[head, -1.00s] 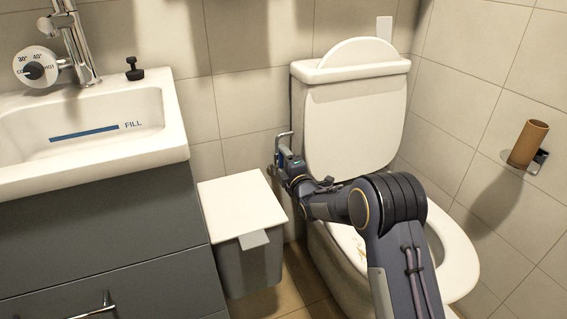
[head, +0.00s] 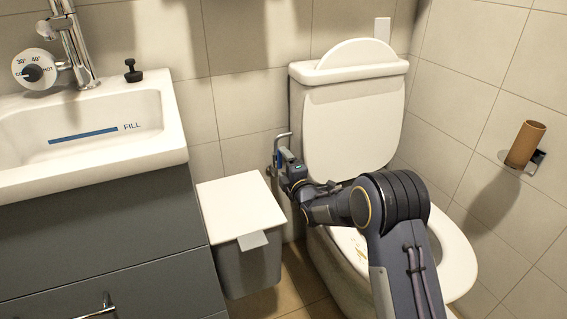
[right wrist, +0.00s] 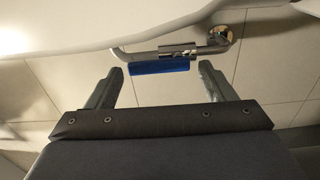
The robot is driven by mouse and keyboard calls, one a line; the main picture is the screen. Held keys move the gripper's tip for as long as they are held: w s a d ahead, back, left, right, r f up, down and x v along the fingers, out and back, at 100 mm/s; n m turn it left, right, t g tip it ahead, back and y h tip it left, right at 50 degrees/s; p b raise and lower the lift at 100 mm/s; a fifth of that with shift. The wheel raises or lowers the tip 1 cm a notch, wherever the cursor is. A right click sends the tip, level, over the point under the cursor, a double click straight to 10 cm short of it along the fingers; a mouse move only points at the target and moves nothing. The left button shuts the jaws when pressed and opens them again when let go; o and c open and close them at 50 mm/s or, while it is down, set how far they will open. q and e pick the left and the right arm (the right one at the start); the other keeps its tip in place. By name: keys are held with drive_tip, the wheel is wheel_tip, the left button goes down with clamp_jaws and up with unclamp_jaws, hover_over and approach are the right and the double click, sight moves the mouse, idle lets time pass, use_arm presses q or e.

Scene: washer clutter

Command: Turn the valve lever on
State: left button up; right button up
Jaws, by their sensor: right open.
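The valve is a chrome pipe fitting on the tiled wall beside the toilet tank, with a blue lever (right wrist: 160,68) in the right wrist view. The lever lies lengthwise along the chrome pipe (right wrist: 180,50). My right gripper (right wrist: 160,82) is open, with one finger to each side of the lever's ends and the lever just beyond the fingertips. I cannot tell whether a finger touches it. In the head view my right gripper (head: 284,158) is at the pipe (head: 280,138) left of the tank and covers most of the valve. My left gripper is not in view.
The toilet (head: 352,118) stands close on the right of the gripper. A lidded bin (head: 240,205) stands to the left, below it. A sink (head: 90,130) on a grey cabinet (head: 100,240) is further left. A paper roll holder (head: 526,145) is on the right wall.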

drive_tip(key=p+v, duration=0.1)
drive_tip(key=v, duration=0.5)
drive_tip(key=shift+s+d+r, duration=0.1)
drive_tip(key=shift+s, duration=0.05)
drive_tip(key=s+d+r+m+g+h+p, duration=0.1)
drive_tip(key=s+d+r+m+g+h, duration=0.1)
drive_tip(key=s+d+r+m, duration=0.35)
drive_tip(key=s+d+r+m+g+h+p, duration=0.1)
drive_tip(key=s+d+r+m+g+h, duration=0.15)
drive_tip(key=s+d+m, duration=0.5)
drive_tip(key=s+a+m+g+y, duration=0.1)
drive_tip(key=s+m+g+y, duration=0.5)
drive_tip(key=s, duration=2.5)
wheel_tip(320, 180, up, 37)
drive_tip(key=m+g+h+p, duration=0.1)
drive_tip(key=m+h+p, duration=0.2)
drive_tip(key=p, duration=3.5)
drive_tip(key=shift+a+m+p, duration=0.25)
drive_tip(key=shift+m+p, duration=0.1)
drive_tip(key=shift+m, duration=0.15)
